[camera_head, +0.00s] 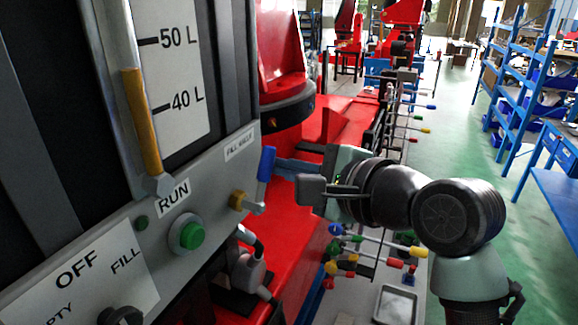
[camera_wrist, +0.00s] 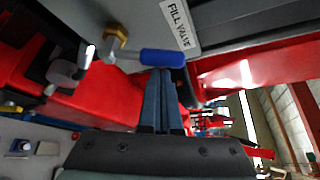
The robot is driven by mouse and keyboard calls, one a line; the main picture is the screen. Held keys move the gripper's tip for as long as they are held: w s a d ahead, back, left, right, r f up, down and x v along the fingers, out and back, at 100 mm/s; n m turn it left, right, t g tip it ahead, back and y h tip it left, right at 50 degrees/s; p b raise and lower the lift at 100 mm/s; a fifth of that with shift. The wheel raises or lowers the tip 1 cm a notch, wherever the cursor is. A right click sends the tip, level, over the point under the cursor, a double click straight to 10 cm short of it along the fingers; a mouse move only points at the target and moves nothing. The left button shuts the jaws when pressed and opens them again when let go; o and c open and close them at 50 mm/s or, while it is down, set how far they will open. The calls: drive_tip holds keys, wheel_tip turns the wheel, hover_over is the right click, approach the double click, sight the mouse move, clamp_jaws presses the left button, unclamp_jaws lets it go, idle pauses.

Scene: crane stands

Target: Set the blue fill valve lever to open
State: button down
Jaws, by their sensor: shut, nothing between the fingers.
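The fill valve lever has a blue handle (camera_head: 266,163) that points up from a brass valve body (camera_head: 238,199) on the grey panel. The wrist view also shows the blue handle (camera_wrist: 163,57) and the brass fitting (camera_wrist: 116,39). My gripper (camera_head: 277,166) is shut and empty, just right of the blue handle in the head view. In the wrist view its closed fingertips (camera_wrist: 160,74) are at the handle's lower edge. I cannot tell whether they touch it. The FILL VALVE label (camera_head: 240,145) is above the valve.
The panel has a green RUN button (camera_head: 187,235) and a black selector knob (camera_head: 121,316). A sight tube (camera_head: 141,120) shows yellow between the 40 L and 50 L marks. A red machine body (camera_head: 312,200) stands behind. Blue shelving (camera_head: 515,90) stands far right.

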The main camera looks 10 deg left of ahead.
sight(265, 160)
drive_tip(key=shift+s+a+r+n+t+b, duration=0.15)
drive_tip(key=shift+s+r+n+t+b, duration=0.15)
drive_tip(key=shift+s+n+t+b, duration=0.4)
idle(0.3)
drive_tip(key=shift+s+a+r+n+t+y+b, duration=0.15)
drive_tip(key=shift+n+t+y+b, duration=0.1)
drive_tip(key=shift+n+b, duration=0.25)
drive_tip(key=shift+s+a+n+t+y+b, duration=0.15)
drive_tip(key=shift+n+y+b, duration=0.15)
drive_tip(key=shift+n, duration=0.2)
drive_tip(key=shift+s+a+r+n+t+y+b, duration=0.1)
drive_tip(key=shift+s+r+n+t+y+b, duration=0.15)
drive_tip(key=shift+s+n+t+b, duration=0.4)
drive_tip(key=shift+w+g, duration=0.15)
drive_tip(key=shift+g, duration=0.1)
drive_tip(key=shift+w+r, duration=0.1)
